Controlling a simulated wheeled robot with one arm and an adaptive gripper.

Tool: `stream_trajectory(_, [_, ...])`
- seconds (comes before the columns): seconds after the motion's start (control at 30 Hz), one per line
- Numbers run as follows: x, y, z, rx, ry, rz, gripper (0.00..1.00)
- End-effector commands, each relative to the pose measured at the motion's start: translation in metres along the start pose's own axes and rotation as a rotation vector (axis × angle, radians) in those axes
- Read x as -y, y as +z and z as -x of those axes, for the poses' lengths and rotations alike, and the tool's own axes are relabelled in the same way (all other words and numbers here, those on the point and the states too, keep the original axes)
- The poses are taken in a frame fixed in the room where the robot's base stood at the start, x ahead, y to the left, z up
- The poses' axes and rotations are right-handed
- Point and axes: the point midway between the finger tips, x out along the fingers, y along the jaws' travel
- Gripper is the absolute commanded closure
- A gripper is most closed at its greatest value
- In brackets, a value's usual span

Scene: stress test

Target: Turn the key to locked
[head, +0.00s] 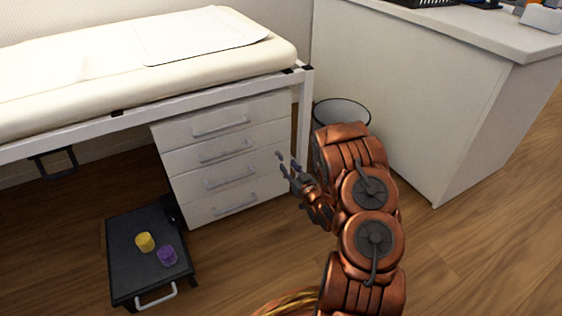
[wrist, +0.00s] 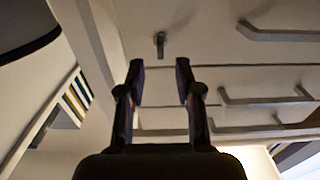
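A small dark key (wrist: 160,45) sticks out of the pale front of the drawer unit (wrist: 205,50) in the wrist view, beside the row of handles. The drawer unit (head: 190,180) stands under the bed in the head view, where I cannot make out the key. My gripper (head: 287,161) is in front of the unit's right side in the head view. In the wrist view my gripper (wrist: 160,69) is open with nothing between its fingers. The key shows beyond the fingertips, roughly in line with the gap, and apart from them. No lock marking can be read.
The bed (head: 130,75) overhangs the unit, with a white leg (head: 305,115) at the right. A bin (head: 342,108) and a white counter (head: 410,100) stand right.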

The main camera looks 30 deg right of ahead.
Motion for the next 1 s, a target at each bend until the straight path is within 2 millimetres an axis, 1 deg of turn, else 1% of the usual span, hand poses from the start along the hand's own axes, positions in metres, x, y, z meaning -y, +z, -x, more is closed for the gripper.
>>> stream_trajectory(0.23, [0.001,0.001,-0.038,-0.004,-0.002,0.003,0.66])
stream_trajectory(0.43, [0.001,0.002,-0.059,0.001,-0.002,0.002,0.66])
stream_trajectory(0.6, [0.001,0.0,-0.067,0.002,-0.001,0.002,0.66])
stream_trajectory(0.83, [0.0,0.0,-0.067,0.003,0.0,0.001,0.66])
stream_trajectory(0.87, [0.0,0.0,-0.067,0.003,0.0,0.001,0.67])
stream_trajectory(1.0, [0.0,0.0,-0.067,0.003,0.0,0.001,0.81])
